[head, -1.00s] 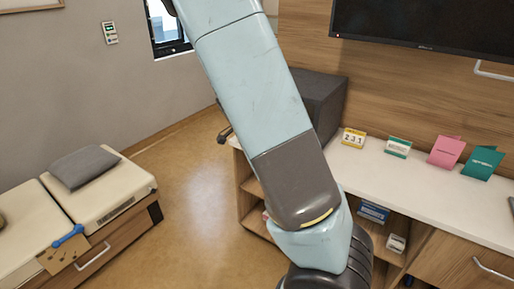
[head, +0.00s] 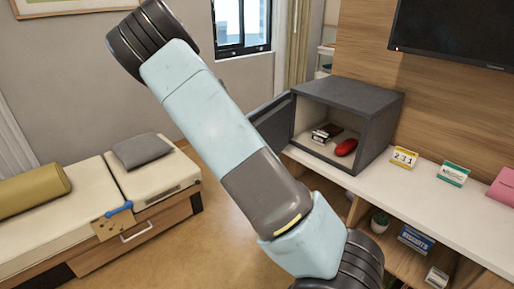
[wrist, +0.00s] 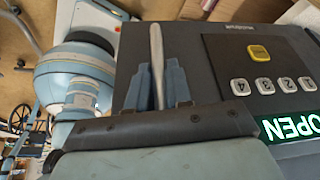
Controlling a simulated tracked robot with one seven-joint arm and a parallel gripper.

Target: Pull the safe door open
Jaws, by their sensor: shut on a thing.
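The safe (head: 367,97) is a dark grey box on the white counter. Its front is open in the head view, showing a light inside. Its grey door (head: 270,122) stands swung out to the left, partly hidden behind my arm. In the wrist view the door's face (wrist: 215,75) carries a keypad and a lit green OPEN sign (wrist: 289,127). The pale bar handle (wrist: 156,45) lies between the two blue fingers of my gripper (wrist: 160,82), which is shut on it. My gripper is not visible in the head view.
Inside the safe are a red item (head: 346,147) and a small dark item (head: 326,132). A calendar block (head: 404,157) and cards stand on the counter (head: 440,205) right of it. A bed (head: 70,215) stands at left, with clear floor between.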

